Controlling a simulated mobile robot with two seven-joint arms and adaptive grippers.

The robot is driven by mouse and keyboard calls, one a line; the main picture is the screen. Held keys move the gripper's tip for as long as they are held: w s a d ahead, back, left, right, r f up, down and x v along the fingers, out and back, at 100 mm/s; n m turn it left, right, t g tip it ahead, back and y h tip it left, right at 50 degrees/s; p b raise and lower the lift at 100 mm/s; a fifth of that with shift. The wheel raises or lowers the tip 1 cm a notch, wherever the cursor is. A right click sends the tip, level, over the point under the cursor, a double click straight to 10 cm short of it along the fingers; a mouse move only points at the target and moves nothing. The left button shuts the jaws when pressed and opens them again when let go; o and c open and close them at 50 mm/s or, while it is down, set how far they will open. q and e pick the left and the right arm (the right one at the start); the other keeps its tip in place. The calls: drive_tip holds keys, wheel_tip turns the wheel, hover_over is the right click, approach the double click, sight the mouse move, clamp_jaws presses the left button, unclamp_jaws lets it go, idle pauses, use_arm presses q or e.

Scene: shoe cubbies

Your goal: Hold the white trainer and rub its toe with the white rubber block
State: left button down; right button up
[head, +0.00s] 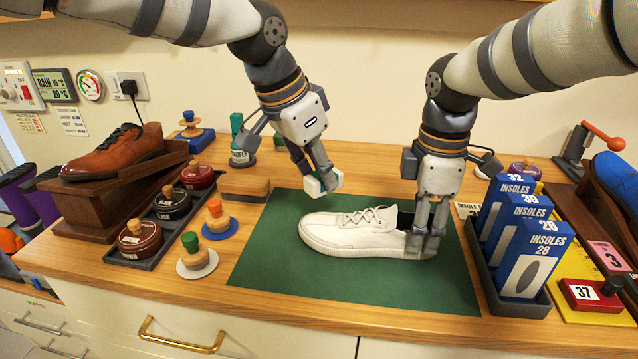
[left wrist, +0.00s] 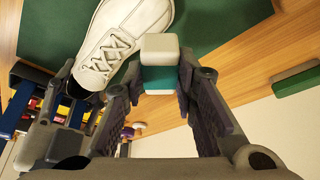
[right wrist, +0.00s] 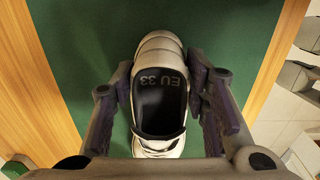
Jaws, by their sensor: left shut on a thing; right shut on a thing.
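The white trainer (head: 350,234) lies on the green mat (head: 270,265) with its toe to the left and its heel to the right. My right gripper (head: 424,238) is shut on its heel end; the right wrist view shows fingers on both sides of the heel (right wrist: 160,52), with "EU 33" inside. My left gripper (head: 318,178) is shut on the white rubber block (head: 325,183), which has a green band. It holds the block above the mat, behind the trainer and apart from it. The block also shows in the left wrist view (left wrist: 160,62).
Shoe polish tins (head: 140,241) stand in a tray at left, with round-handled daubers (head: 197,260) beside it. A brown shoe (head: 115,152) rests on a wooden stand. Blue insole boxes (head: 535,260) stand right of the mat. The mat's front left is clear.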

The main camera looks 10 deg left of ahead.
use_arm(q)
drive_tip(key=shift+r, duration=1.95)
use_arm(e)
drive_tip(key=o, duration=1.4)
